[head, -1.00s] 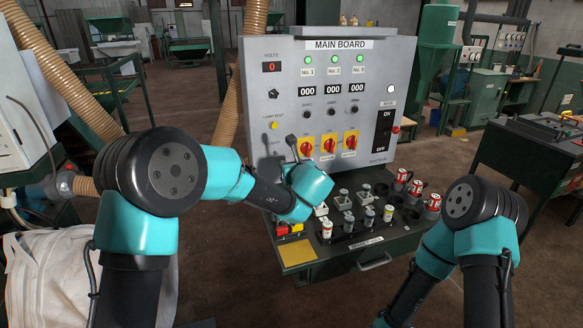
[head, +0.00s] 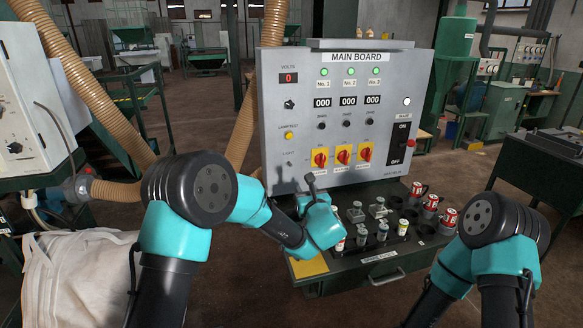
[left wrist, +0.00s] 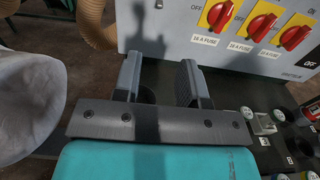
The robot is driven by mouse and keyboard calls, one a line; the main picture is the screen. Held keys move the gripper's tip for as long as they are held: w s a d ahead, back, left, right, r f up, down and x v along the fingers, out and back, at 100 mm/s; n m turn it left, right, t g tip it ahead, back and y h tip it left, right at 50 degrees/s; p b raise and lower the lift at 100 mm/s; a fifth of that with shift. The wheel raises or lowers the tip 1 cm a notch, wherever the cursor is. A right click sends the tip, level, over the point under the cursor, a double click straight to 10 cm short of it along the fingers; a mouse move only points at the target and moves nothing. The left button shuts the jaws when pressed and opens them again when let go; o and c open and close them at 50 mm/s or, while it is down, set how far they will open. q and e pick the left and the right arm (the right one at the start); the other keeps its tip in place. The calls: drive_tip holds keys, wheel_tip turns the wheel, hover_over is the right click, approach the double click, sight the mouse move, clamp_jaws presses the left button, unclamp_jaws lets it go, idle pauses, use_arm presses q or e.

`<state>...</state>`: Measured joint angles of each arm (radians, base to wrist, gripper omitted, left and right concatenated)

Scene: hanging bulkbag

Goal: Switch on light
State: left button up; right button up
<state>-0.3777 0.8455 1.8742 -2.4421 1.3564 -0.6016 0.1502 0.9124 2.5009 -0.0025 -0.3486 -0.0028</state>
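The grey main board (head: 333,90) stands upright in front of me. A small switch marked "LIGHT" (head: 289,163) sits at its lower left, under the yellow lamp-test button (head: 288,136). My left gripper (head: 310,182) is in front of the board's lower left, below and right of that switch. In the left wrist view its two fingers (left wrist: 160,82) are apart with nothing between them.
Red rotary fuse switches (head: 343,154) sit right of the light switch, with a large black ON/OFF switch (head: 401,142) farther right. Below is a dark desk (head: 375,262) with small parts and red cans (head: 431,203). A white bulk bag (head: 80,275) is at lower left.

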sight(291, 166)
use_arm(q)
drive_tip(key=x, duration=1.7)
drive_tip(key=shift+w, duration=0.2)
drive_tip(key=shift+c, duration=0.4)
clamp_jaws()
